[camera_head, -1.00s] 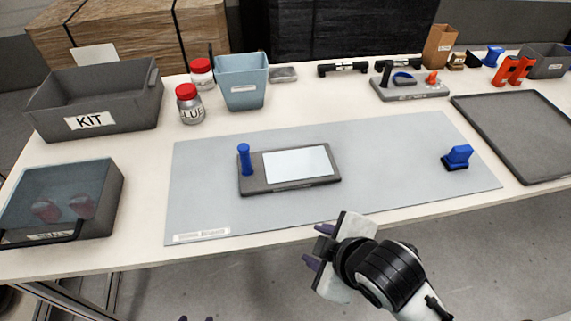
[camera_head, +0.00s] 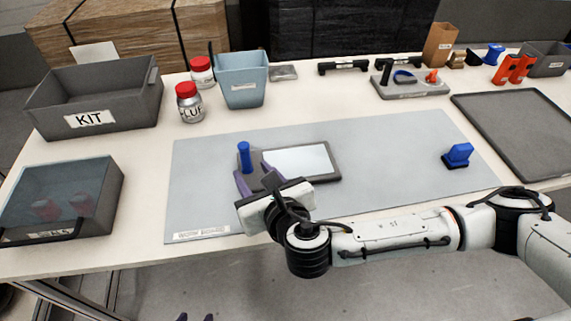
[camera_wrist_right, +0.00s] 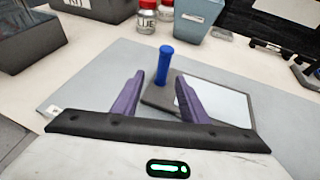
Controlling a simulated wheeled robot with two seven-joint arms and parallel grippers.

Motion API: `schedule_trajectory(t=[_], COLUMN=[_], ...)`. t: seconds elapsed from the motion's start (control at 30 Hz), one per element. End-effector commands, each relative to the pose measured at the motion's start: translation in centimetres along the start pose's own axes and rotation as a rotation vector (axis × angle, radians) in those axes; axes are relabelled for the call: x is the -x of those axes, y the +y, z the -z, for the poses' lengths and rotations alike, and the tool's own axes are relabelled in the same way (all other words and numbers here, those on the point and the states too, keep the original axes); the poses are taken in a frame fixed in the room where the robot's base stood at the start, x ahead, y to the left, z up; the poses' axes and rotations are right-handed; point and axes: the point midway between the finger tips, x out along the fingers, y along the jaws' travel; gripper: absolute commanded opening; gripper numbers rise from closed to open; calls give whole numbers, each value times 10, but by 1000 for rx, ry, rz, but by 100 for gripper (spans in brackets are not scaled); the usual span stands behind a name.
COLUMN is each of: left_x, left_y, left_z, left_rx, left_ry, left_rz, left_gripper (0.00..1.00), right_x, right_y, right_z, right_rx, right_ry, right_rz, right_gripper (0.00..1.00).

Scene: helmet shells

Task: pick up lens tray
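The lens tray appears to be the flat dark grey tray with a pale panel (camera_head: 300,160) and an upright blue handle (camera_head: 244,156) at its left end. It lies on the grey work mat. My right gripper (camera_head: 254,182) is open and empty at the tray's near left side, its purple fingers pointing at the handle. In the right wrist view the blue handle (camera_wrist_right: 165,62) stands between and beyond the open fingers (camera_wrist_right: 158,95). The gripper and wrist hide the tray's near left part. Only the tips of my left gripper (camera_head: 196,318) show at the bottom edge, spread apart.
A grey KIT bin (camera_head: 125,98), two red-lidded jars (camera_head: 190,108) and a blue-grey bin (camera_head: 242,88) stand behind left. A clear-lidded box (camera_head: 105,205) is left. A blue piece (camera_head: 457,155) stands on the mat's right. The mat (camera_head: 400,150) is otherwise clear.

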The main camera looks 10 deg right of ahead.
Motion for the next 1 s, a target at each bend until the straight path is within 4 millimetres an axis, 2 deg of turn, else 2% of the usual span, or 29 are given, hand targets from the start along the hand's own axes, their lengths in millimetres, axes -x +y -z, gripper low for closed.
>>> schedule_trajectory(t=[0.27, 0.5, 0.83, 1.0], left_x=[1, 0, 0, 0], left_y=[0, 0, 0, 0], left_z=[-1, -1, -1, -1], left_rx=[0, 0, 0, 0], left_ry=[-2, -1, -1, 0], left_rz=[-1, -1, -1, 0], left_gripper=[40, 40, 40, 40], right_x=[-25, -59, -66, -66], right_y=[-2, -6, -6, -6], right_z=[-1, -1, -1, -1], right_rx=[-3, -5, -5, -5], right_ry=[0, 1, 2, 2], right_rz=[1, -1, -1, -1], right_gripper=[40, 40, 40, 11])
